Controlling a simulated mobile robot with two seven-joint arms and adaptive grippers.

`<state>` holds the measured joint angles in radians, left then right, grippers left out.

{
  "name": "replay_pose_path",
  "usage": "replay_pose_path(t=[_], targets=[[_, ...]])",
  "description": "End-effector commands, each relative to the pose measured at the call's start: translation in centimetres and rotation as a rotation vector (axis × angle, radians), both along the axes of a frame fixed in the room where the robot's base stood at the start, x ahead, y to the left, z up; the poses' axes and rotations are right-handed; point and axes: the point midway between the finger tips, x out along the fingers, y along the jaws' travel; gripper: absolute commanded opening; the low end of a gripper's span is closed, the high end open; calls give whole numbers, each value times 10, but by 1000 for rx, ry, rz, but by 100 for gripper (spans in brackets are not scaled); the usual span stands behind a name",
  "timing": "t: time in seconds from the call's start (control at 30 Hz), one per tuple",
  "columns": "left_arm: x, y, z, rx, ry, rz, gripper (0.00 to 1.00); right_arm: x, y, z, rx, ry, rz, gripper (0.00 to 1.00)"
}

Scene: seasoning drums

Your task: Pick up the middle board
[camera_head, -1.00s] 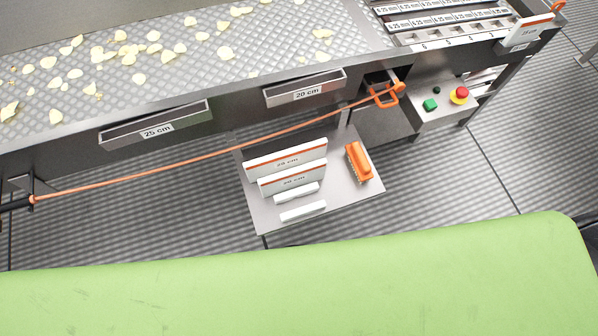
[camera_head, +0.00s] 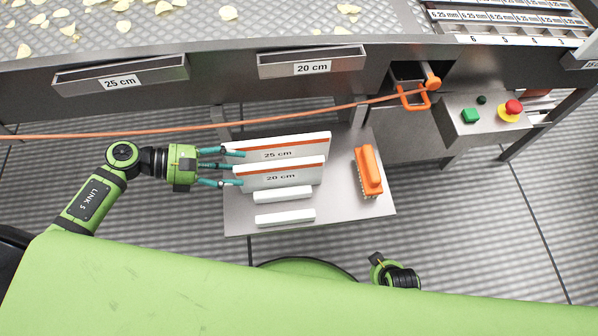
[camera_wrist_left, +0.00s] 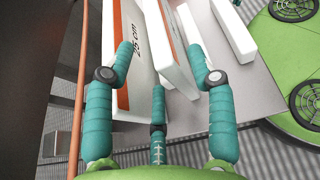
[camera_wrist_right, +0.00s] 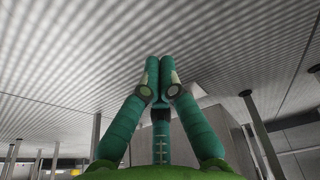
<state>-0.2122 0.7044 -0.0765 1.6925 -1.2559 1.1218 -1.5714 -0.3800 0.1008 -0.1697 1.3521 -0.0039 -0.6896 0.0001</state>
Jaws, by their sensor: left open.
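Several white boards stand in a row on a small grey shelf (camera_head: 345,215). The rearmost is marked 25 cm (camera_head: 300,147), and the board in front of it is marked 20 cm (camera_head: 285,178); both have an orange stripe. My left gripper (camera_head: 236,167) is open at the left ends of the two marked boards. In the left wrist view its fingers lie either side of the 20 cm board (camera_wrist_left: 178,62), with the 25 cm board (camera_wrist_left: 135,35) at left. My right gripper (camera_wrist_right: 165,68) is shut and empty.
An orange brush (camera_head: 369,170) stands on the shelf's right. An orange rod (camera_head: 300,118) crosses behind the boards to an orange handle (camera_head: 413,97). A control box (camera_head: 470,125) with buttons is at right. Trays (camera_head: 120,80) (camera_head: 312,62) hang along the machine's edge.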

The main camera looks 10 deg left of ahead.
Motion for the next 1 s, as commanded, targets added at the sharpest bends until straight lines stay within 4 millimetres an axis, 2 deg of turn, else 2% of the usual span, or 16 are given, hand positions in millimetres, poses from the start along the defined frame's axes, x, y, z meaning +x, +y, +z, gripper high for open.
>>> replay_pose_path(t=[0.27, 0.53, 0.87, 0.9, 0.97, 1.0], targets=[[5, -24, -7, -3, -1, -1, 56, 2, 1, 0, 1, -10, 2, 0], [12, -60, -19, -4, 1, 1, 56, 2, 0, -4, 3, -28, 5, 0], [14, -65, -23, -1, 2, 1, 56, 2, 0, -5, 3, -28, 6, 0], [14, -65, -23, -1, 2, 1, 40, 2, 0, -4, 3, -29, 6, 0], [14, -65, -23, -1, 2, 1, 16, 3, 0, -4, 3, -29, 6, 0], [14, -65, -23, -1, 2, 1, 0, 3, 0, -4, 3, -30, 6, 0]])
